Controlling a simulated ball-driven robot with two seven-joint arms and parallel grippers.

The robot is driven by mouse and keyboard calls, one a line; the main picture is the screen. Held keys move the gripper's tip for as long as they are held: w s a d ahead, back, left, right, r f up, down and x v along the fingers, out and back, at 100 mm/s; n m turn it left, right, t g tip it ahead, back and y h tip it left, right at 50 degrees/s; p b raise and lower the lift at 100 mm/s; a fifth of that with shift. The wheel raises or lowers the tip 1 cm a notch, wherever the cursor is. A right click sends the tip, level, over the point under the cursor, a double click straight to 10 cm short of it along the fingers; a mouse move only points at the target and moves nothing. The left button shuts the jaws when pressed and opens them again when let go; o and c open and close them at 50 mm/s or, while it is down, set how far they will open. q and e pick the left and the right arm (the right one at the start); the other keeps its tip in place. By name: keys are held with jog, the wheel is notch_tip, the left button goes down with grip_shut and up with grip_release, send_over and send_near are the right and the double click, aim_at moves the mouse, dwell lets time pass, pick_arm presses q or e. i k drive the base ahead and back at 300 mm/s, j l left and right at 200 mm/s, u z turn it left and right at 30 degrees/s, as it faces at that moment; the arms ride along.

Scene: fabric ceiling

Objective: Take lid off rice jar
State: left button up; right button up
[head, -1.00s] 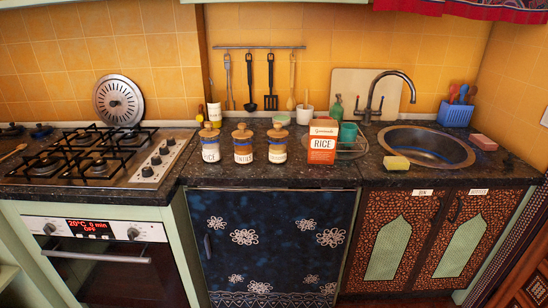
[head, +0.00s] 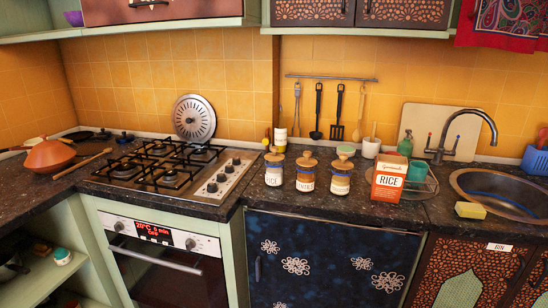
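The rice jar (head: 274,176) is the leftmost of three glass jars on the dark counter, just right of the stove. Its label reads RICE, and its round wooden lid (head: 274,156) sits on top. Two similar jars with wooden lids, a middle jar (head: 306,181) and a right jar (head: 341,184), stand to its right; their labels are hard to read. Neither of my grippers shows in the head view.
The gas stove (head: 165,165) is left. A tagine (head: 50,156) sits far left. The counter in front of the jars is clear.

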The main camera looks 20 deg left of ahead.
aim_at(275, 156)
jog(key=i+u, duration=0.1)
jog(key=i, duration=0.45)
jog(key=i+l, duration=0.15)
jog(key=i, duration=0.35)
jog(key=u, duration=0.05)
